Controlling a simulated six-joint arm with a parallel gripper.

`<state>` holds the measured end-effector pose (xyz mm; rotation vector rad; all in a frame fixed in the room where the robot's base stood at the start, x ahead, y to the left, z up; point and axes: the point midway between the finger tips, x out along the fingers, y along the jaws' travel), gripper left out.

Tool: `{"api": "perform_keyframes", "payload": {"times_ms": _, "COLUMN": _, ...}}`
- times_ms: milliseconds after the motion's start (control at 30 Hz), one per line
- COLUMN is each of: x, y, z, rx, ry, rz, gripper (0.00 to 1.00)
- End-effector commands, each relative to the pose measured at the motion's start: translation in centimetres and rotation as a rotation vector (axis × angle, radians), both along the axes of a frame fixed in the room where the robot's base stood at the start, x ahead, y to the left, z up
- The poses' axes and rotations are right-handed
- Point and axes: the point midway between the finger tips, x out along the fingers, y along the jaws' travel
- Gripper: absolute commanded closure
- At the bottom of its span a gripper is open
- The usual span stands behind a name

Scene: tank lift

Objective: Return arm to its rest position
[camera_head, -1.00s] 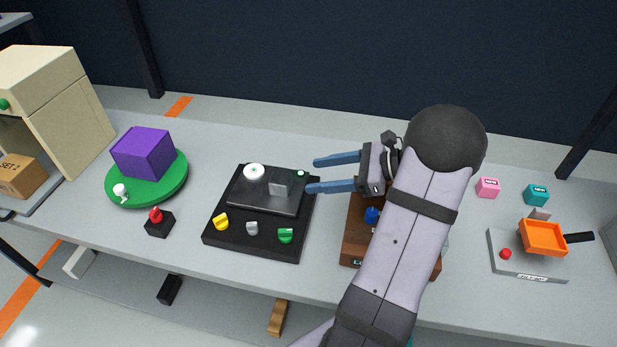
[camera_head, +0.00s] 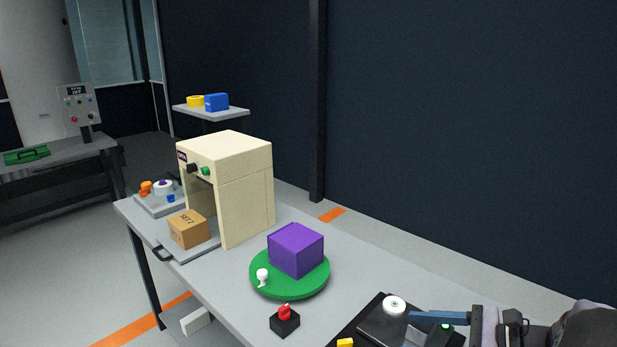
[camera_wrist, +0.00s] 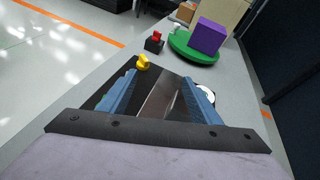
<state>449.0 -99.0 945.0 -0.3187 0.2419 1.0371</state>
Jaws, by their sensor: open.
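My gripper (camera_wrist: 160,98) is open and empty in the wrist view, its two blue fingers apart over the black panel. In the head view, one blue finger (camera_head: 440,318) shows at the bottom right, above the black panel (camera_head: 372,325); the rest of the gripper is partly cut off by the frame edge. The panel carries a white round knob (camera_head: 394,305), a small green light (camera_head: 446,326) and a yellow knob (camera_head: 345,342).
A purple box (camera_head: 295,250) sits on a green turntable (camera_head: 290,287) with a white knob. A red switch (camera_head: 285,314) stands in front. A cream press-like cabinet (camera_head: 245,190) and a cardboard box (camera_head: 188,229) are farther left. The table (camera_head: 225,285) is bare between them.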

Motion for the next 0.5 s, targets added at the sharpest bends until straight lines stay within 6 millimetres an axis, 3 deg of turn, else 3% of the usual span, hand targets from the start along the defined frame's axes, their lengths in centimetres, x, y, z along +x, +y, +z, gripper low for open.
{"api": "perform_keyframes", "payload": {"times_ms": 33, "x": -0.6, "y": 3.1, "z": 0.0, "rx": -0.061, "ry": -0.005, "rz": 0.097, "gripper": 0.42}}
{"api": "perform_keyframes", "payload": {"times_ms": 100, "x": -2.9, "y": 6.3, "z": -0.1, "rx": -0.2, "ry": 0.007, "rz": 0.244, "gripper": 0.42}}
{"api": "perform_keyframes", "payload": {"times_ms": 200, "x": -6.9, "y": 9.7, "z": -1.2, "rx": -0.417, "ry": -0.006, "rz": 0.486, "gripper": 0.42}}
{"api": "perform_keyframes", "payload": {"times_ms": 333, "x": -12.0, "y": 11.5, "z": -1.9, "rx": -0.707, "ry": -0.098, "rz": 0.838, "gripper": 0.42}}
{"api": "perform_keyframes", "payload": {"times_ms": 500, "x": -16.0, "y": 10.9, "z": -1.8, "rx": -1.022, "ry": -0.305, "rz": 1.275, "gripper": 0.42}}
